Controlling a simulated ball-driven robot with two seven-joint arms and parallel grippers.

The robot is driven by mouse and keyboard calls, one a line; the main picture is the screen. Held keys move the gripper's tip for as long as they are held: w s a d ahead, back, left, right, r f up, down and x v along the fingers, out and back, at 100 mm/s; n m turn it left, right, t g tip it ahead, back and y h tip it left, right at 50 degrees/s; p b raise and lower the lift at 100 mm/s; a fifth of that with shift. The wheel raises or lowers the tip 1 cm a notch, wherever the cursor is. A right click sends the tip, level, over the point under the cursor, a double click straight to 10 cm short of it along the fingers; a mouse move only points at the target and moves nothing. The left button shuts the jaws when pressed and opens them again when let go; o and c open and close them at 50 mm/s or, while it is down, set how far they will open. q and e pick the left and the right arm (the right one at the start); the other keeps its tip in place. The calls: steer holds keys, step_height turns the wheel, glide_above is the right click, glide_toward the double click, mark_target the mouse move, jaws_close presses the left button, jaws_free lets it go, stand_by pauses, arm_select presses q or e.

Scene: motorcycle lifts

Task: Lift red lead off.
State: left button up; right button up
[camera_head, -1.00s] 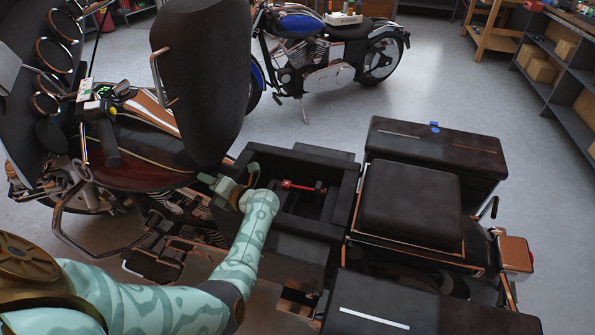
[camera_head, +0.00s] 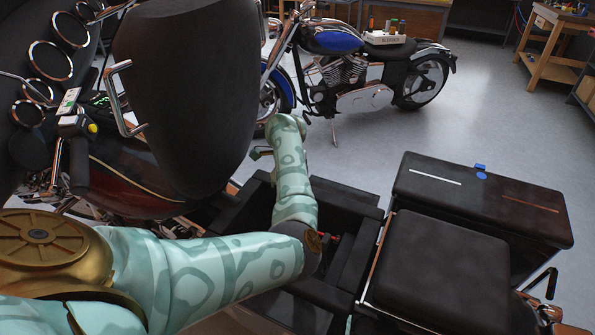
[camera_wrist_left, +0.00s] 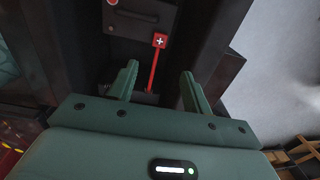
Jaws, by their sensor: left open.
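The red lead (camera_wrist_left: 153,68) shows in the left wrist view inside a dark open compartment. Its red end block (camera_wrist_left: 160,41) carries a white plus sign. In the head view only a small red bit of it (camera_head: 333,238) shows beside my left forearm, which hides the rest. My left gripper (camera_wrist_left: 158,82) is open and empty. Its two fingers appear on either side of the lead's line, with the end block beyond the fingertips; the exact gap in depth is unclear. In the head view the gripper (camera_head: 262,152) is small and partly hidden by my wrist. My right gripper is out of view.
The compartment's dark wall (camera_head: 352,262) borders the black seat (camera_head: 440,265) and a dark side case (camera_head: 480,200). A large black backrest (camera_head: 185,90) stands close on the left. A blue motorcycle (camera_head: 350,65) stands behind on open grey floor.

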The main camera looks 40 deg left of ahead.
arm_select(q)
steer(key=f, duration=0.2)
steer(key=f+b, duration=0.1)
steer(key=f, duration=0.1)
steer(key=f+b, duration=0.1)
steer(key=f, duration=0.1)
steer(key=shift+w+a, duration=0.1)
steer(key=shift+w, duration=0.15)
steer(key=f+b, duration=0.1)
steer(key=f, duration=0.1)
steer(key=f+b, duration=0.1)
steer(key=f, duration=0.1)
steer(key=f+b, duration=0.1)
steer(key=f, duration=0.1)
steer(key=shift+w+a+f+b, duration=0.15)
steer(key=shift+w+f+b, duration=0.15)
steer(key=shift+w, duration=0.05)
steer(key=shift+f, duration=0.5)
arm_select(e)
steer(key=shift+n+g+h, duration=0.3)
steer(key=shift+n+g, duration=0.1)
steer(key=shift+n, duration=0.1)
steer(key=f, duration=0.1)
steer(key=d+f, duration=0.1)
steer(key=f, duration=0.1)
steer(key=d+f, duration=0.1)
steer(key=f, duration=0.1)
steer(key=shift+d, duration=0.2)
